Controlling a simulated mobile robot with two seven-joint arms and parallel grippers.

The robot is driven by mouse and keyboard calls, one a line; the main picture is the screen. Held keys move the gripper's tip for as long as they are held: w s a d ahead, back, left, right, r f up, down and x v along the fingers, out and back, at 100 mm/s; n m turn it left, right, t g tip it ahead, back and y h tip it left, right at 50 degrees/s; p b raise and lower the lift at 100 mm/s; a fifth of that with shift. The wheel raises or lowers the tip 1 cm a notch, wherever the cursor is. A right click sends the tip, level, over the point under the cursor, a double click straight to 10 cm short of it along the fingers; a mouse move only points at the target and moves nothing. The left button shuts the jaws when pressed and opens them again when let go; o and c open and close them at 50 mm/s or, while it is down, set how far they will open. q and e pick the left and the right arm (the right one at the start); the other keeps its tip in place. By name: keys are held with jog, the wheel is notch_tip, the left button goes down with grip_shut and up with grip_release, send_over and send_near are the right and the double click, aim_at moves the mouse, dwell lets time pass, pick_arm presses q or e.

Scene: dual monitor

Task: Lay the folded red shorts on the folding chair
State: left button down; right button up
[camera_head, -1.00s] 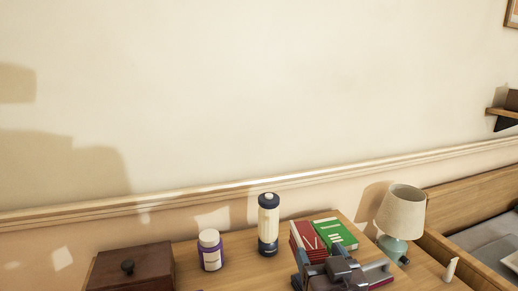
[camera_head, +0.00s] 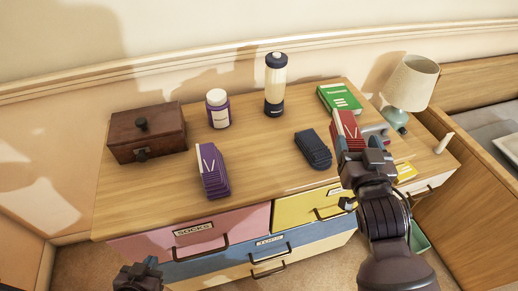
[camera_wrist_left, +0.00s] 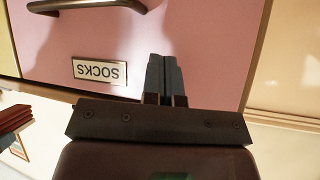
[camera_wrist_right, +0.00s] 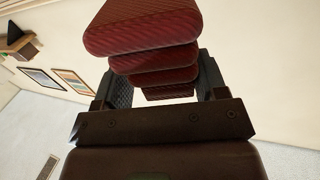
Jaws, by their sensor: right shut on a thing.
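The folded red shorts (camera_head: 346,130) are a ribbed red stack with white marks, seen in the head view at the right of the dresser top. My right gripper (camera_head: 364,150) is shut on them. In the right wrist view the red shorts (camera_wrist_right: 152,45) fill the space between the two fingers; whether they touch the dresser is hard to tell. My left gripper (camera_head: 138,278) is low at the front left, below the dresser top. In the left wrist view its fingers (camera_wrist_left: 165,78) are together and empty, before the pink sock drawer. I see no folding chair.
The dresser top (camera_head: 255,160) bears a wooden box (camera_head: 148,138), a purple jar (camera_head: 217,110), a bottle (camera_head: 275,85), folded purple shorts (camera_head: 211,170), a dark folded garment (camera_head: 313,149), a green book (camera_head: 340,99) and a lamp (camera_head: 408,85). A bed stands to the right.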

jog(key=w+a+r+n+y, duration=0.1)
jog(key=a+r, duration=0.4)
jog(key=a, duration=0.5)
jog(key=w+a+r+n+y, duration=0.1)
jog(key=a+r+n+y, duration=0.1)
jog(key=a+r, duration=0.3)
jog(key=a+y, duration=0.1)
jog(key=a, duration=0.3)
jog(key=shift+w+a+g+y, duration=0.3)
jog(key=shift+w+a, duration=0.1)
notch_tip(320, 180, down, 18)
jog(key=b, duration=0.5)
jog(key=shift+f, duration=0.75)
jog(key=shift+f, duration=0.1)
